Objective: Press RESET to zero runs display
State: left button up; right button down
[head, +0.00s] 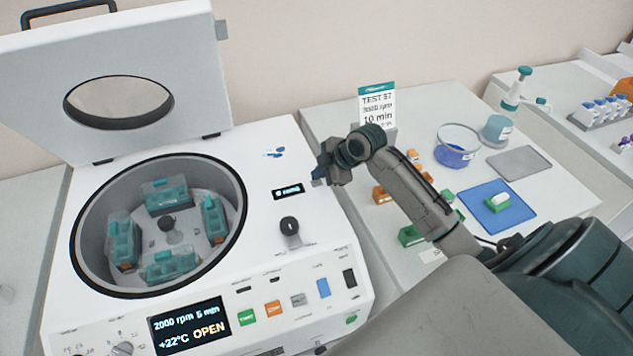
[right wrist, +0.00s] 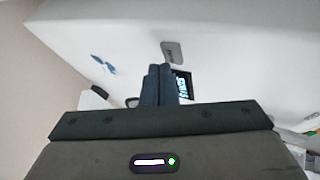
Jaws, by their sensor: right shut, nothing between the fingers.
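The white centrifuge (head: 262,235) stands at the left with its lid raised. Its small dark runs display (head: 288,191) is lit on the top panel and seems to read 0 runs; it also shows turned sideways in the right wrist view (right wrist: 184,86). A small grey labelled pad (right wrist: 172,52) lies beside the display in the right wrist view; its label is too small to read. My right gripper (head: 318,176) is shut and empty, over the panel just right of the display. Its fingertips (right wrist: 157,72) partly cover the display's edge. My left gripper is out of view.
A dark knob (head: 289,228) stands on the panel in front of the display. The open bowl (head: 80,232) holds several teal tube buckets. The front screen (head: 189,325) reads 2000 rpm, 5 min, OPEN.

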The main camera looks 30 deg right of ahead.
aim_at(319, 183)
jog(key=shift+f, duration=0.6)
dwell(0.6)
dwell(0.3)
jog(key=shift+r+p, duration=0.6)
jog(key=shift+r, duration=0.25)
jog(key=shift+r, duration=0.1)
notch_tip(319, 183, up, 5)
jog(key=p, duration=0.4)
jog(key=shift+f, duration=0.2)
dwell(0.4)
